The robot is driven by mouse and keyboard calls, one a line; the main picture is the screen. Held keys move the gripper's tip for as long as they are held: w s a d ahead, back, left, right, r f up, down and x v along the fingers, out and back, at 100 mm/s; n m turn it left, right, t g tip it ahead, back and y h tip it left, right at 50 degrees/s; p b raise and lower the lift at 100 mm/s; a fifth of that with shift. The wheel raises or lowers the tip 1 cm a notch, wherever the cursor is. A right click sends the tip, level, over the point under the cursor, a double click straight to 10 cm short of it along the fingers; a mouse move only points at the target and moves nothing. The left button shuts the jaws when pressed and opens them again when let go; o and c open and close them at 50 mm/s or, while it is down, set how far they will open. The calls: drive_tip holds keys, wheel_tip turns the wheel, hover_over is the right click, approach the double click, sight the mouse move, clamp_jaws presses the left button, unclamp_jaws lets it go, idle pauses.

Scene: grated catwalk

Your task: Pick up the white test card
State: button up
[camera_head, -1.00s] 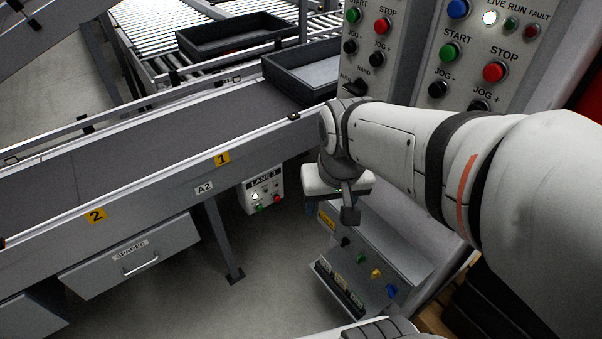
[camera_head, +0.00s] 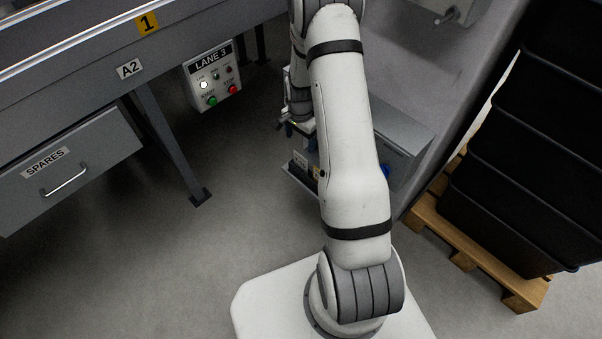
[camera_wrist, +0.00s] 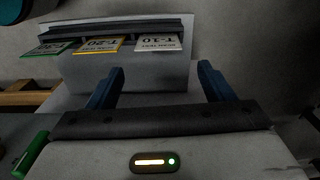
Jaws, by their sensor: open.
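The white test card (camera_wrist: 160,43), marked T-10, sits at the right end of a dark slotted rack (camera_wrist: 100,30) in the wrist view. Its printed face shows upside down and its front edge sticks out of the slot. My gripper (camera_wrist: 161,68) is open and empty, its two blue fingers pointing at the rack. The card lies beyond the fingertips, in line with the gap between them, apart from both. In the head view my gripper (camera_head: 285,127) is small beside the grey box on the machine's side, and my arm hides much of that box.
A yellow card (camera_wrist: 98,45) marked T-20 and a green card (camera_wrist: 48,49) sit left of the white one. The head view shows a LANE 3 control box (camera_head: 212,77), a spares drawer (camera_head: 65,178), and black crates (camera_head: 510,170) on a wooden pallet (camera_head: 465,255). Floor between is clear.

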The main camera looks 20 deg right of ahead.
drive_tip(key=b, duration=0.2)
hover_over(300, 160)
drive_tip(key=shift+m, duration=0.4)
drive_tip(key=f, duration=0.6)
drive_tip(key=shift+w+d+f, duration=0.15)
drive_tip(key=shift+d+f, duration=0.1)
drive_tip(key=shift+d, duration=0.1)
drive_tip(key=f+b, duration=0.1)
drive_tip(key=f, duration=0.2)
drive_tip(key=f+b, duration=0.1)
drive_tip(key=f, duration=0.1)
drive_tip(key=shift+a+f+b, duration=0.25)
drive_tip(key=shift+a+b, duration=0.05)
drive_tip(key=shift+r, duration=0.1)
drive_tip(key=shift+c, duration=0.5)
drive_tip(key=c, duration=0.6)
